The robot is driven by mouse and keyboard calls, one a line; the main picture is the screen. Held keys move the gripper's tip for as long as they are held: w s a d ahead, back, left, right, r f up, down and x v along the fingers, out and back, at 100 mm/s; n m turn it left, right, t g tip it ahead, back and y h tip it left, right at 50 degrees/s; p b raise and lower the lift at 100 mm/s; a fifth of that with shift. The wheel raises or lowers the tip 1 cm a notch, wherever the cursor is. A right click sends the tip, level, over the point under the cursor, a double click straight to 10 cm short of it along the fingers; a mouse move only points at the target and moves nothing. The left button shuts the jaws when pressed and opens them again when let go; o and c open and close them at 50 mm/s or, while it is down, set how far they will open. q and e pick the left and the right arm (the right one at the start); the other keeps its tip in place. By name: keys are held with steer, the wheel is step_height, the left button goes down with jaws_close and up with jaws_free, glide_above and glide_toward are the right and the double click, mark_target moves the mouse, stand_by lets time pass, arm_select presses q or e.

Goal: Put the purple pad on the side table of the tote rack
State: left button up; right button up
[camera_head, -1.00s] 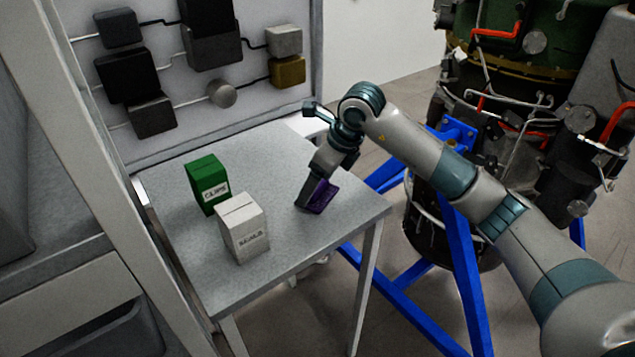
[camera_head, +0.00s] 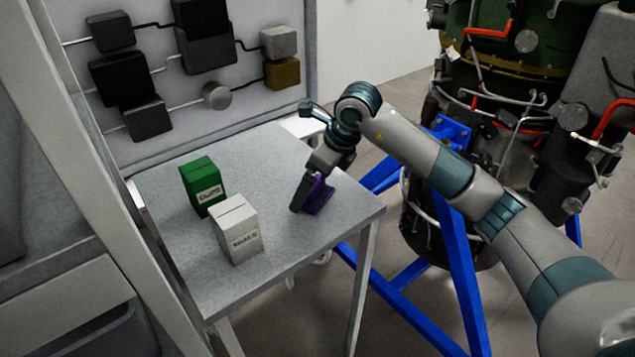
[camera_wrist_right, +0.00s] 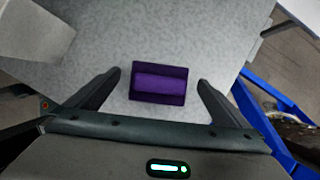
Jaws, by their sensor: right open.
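The purple pad (camera_head: 319,196) lies on the grey side table (camera_head: 283,240), near its right edge. In the right wrist view the pad (camera_wrist_right: 158,84) sits between the spread fingers, with a visible gap on each side. My right gripper (camera_head: 302,198) is open and low over the table at the pad; in the right wrist view its two fingers (camera_wrist_right: 160,88) are apart and touch nothing. The gripper partly hides the pad in the head view. My left gripper is not in view.
A green box (camera_head: 203,186) and a white box (camera_head: 237,229) stand on the table left of the pad. A panel with blocks (camera_head: 240,85) rises behind the table. A blue stand (camera_head: 462,265) with an engine is at the right. The tabletop between boxes and pad is clear.

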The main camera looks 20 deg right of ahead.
mark_target(321, 199)
steer(key=shift+a+p+v, duration=0.1)
steer(key=shift+p+v, duration=0.3)
steer(key=shift+v, duration=0.25)
steer(key=shift+a+p+v, duration=0.15)
steer(key=shift+p+v, duration=0.25)
steer(key=shift+v, duration=0.25)
steer(key=shift+p+v, duration=0.65)
steer(key=shift+v, duration=1.05)
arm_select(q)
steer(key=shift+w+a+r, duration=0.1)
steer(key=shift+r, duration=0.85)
arm_select(e)
steer(key=shift+w, duration=0.1)
